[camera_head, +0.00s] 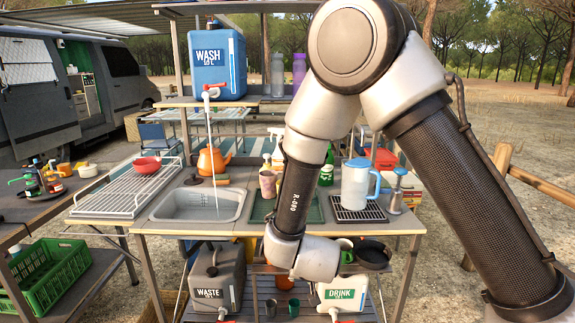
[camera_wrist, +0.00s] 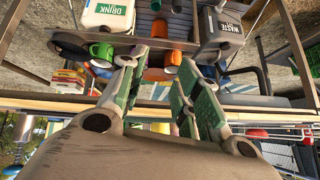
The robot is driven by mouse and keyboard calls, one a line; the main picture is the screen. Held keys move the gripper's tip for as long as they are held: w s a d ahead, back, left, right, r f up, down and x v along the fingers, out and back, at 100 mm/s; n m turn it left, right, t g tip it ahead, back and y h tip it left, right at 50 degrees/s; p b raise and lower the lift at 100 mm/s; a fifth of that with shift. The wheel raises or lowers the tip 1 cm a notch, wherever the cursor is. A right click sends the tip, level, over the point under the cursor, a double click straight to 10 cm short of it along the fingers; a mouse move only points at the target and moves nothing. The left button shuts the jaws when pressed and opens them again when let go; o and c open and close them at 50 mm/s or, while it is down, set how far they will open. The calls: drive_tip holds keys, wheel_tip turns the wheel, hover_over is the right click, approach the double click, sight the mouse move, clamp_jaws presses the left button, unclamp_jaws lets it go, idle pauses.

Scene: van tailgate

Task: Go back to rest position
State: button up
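My gripper (camera_wrist: 157,66) shows in the wrist view with its two green-padded fingers spread apart, and nothing is visibly held between them. An orange mug (camera_wrist: 160,73) shows beyond the fingertips, with a gap to the fingers that I cannot judge. In the head view my arm reaches down in front of the counter (camera_head: 240,229), its wrist low before the front edge. The gripper itself is hidden there behind the wrist.
Below the counter stand a grey WASTE canister (camera_head: 217,280) and a white DRINK canister (camera_head: 342,294), with mugs and a dark pan (camera_head: 373,254) nearby.

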drive_tip(key=s+d+r+n+g+y, duration=0.2)
drive_tip(key=s+d+r+n+g, duration=0.2)
drive_tip(key=s+d+r+g, duration=0.5)
drive_tip(key=s+d+r+t+h, duration=0.1)
drive_tip(key=s+d+r, duration=0.3)
drive_tip(key=d+r, duration=0.2)
drive_tip(key=s+d+r+m+t+h, duration=0.1)
drive_tip(key=s+d+r+t, duration=0.1)
drive_tip(key=s+d+r, duration=0.2)
drive_tip(key=s+d+r+m+t, duration=0.1)
drive_tip(key=s+d+r, duration=0.3)
drive_tip(key=d+r, duration=0.6)
drive_tip(key=d+t, duration=0.1)
drive_tip(key=d, duration=0.2)
drive_tip(key=shift+h, duration=0.4)
drive_tip(key=shift+d+r, duration=0.1)
